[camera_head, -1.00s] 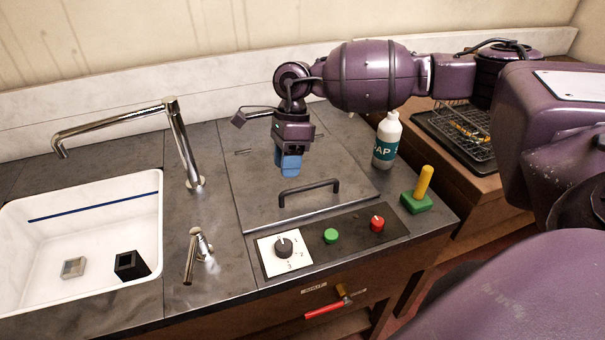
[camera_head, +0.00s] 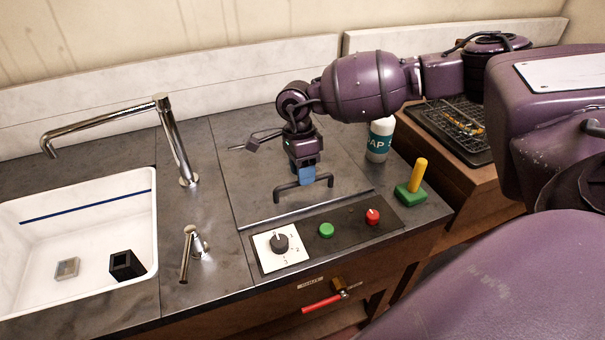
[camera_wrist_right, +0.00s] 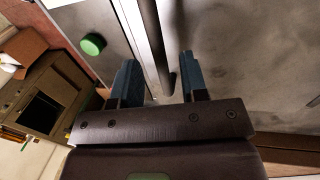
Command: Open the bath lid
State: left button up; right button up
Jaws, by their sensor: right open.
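The bath lid (camera_head: 252,187) is a flat grey metal panel lying shut in the worktop. Its dark bar handle (camera_head: 290,190) is near the front edge. My right gripper (camera_head: 307,180) is over the handle, pointing down, with its blue fingers partly in line with the bar. In the right wrist view, the gripper (camera_wrist_right: 158,82) is open. The dark handle (camera_wrist_right: 153,38) runs between its two fingers with a gap on each side, not clamped. My left gripper is in neither view.
In front of the lid, a panel holds a dial (camera_head: 280,243), a green button (camera_head: 326,230) and a red knob (camera_head: 372,216). A soap bottle (camera_head: 379,140) and a green block with yellow grip (camera_head: 412,191) stand right. A sink (camera_head: 80,285) and taps (camera_head: 175,145) are left.

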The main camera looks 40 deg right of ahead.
jog(key=shift+s+f, duration=0.15)
jog(key=shift+f, duration=0.45)
grip_shut()
